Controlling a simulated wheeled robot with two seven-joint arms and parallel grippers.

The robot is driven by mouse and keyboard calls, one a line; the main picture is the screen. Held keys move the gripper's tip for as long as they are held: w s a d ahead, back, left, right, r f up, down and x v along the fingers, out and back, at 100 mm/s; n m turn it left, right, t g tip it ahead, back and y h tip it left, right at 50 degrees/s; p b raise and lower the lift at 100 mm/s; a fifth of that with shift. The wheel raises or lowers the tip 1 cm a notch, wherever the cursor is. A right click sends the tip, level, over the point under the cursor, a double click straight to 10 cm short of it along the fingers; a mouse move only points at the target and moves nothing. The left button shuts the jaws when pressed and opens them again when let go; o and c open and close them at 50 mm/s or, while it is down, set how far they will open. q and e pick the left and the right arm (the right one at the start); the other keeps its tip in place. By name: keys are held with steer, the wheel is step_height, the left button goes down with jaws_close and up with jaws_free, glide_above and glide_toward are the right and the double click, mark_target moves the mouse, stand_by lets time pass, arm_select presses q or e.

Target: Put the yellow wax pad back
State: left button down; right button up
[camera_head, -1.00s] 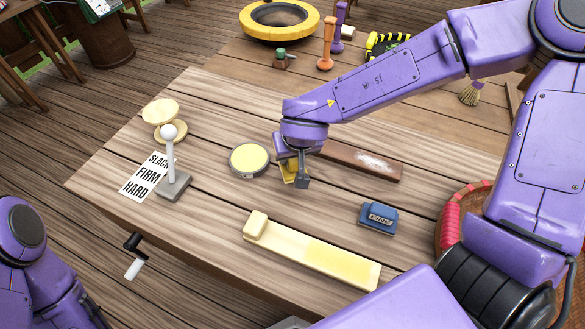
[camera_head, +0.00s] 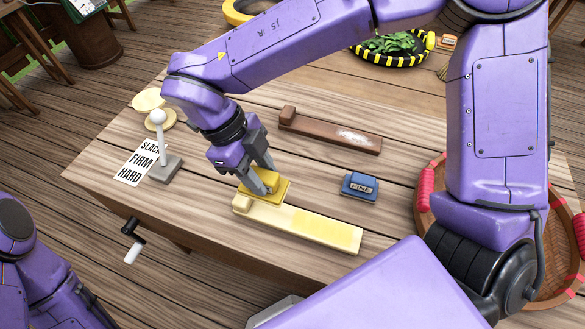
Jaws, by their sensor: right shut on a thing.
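The yellow wax pad (camera_head: 281,190) is between the fingers of my right gripper (camera_head: 264,182), which is shut on it. The gripper points down and holds the pad at the far side of a pale yellow board (camera_head: 310,229), near the small block at that board's left end. I cannot tell whether the pad touches the board or the table. The round tin with a yellow top is hidden behind my right arm. My left arm shows at the lower left, but its gripper is out of view.
A brown board (camera_head: 330,135) with a white patch lies behind. A blue block marked FINE (camera_head: 360,186) sits to the right. A grey stand with a white ball-topped lever (camera_head: 163,165) and a printed card (camera_head: 137,162) are left. A basket (camera_head: 427,205) stands right of the table (camera_head: 215,225).

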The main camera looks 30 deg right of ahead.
steer(key=shift+w+d+f, duration=0.1)
steer(key=shift+w+d, duration=0.1)
steer(key=shift+w, duration=0.1)
steer(key=w+d+f+p, duration=0.1)
steer(key=w+d+f, duration=0.1)
steer(key=d+f, duration=0.1)
steer(key=w+d+f+p, duration=0.2)
steer(key=w+d+f, duration=0.1)
steer(key=d, duration=0.1)
steer(key=w+d+f+p, duration=0.1)
steer(key=w+d+f, duration=0.2)
steer(key=shift+d+f+p, duration=0.2)
steer(key=shift+d+p, duration=0.15)
steer(key=shift+p, duration=0.05)
steer(key=f+p, duration=0.2)
steer(key=f, duration=0.1)
steer(key=shift+w+d, duration=0.1)
steer(key=shift+d, duration=0.1)
steer(key=shift+f, duration=0.2)
steer(key=o, duration=0.9)
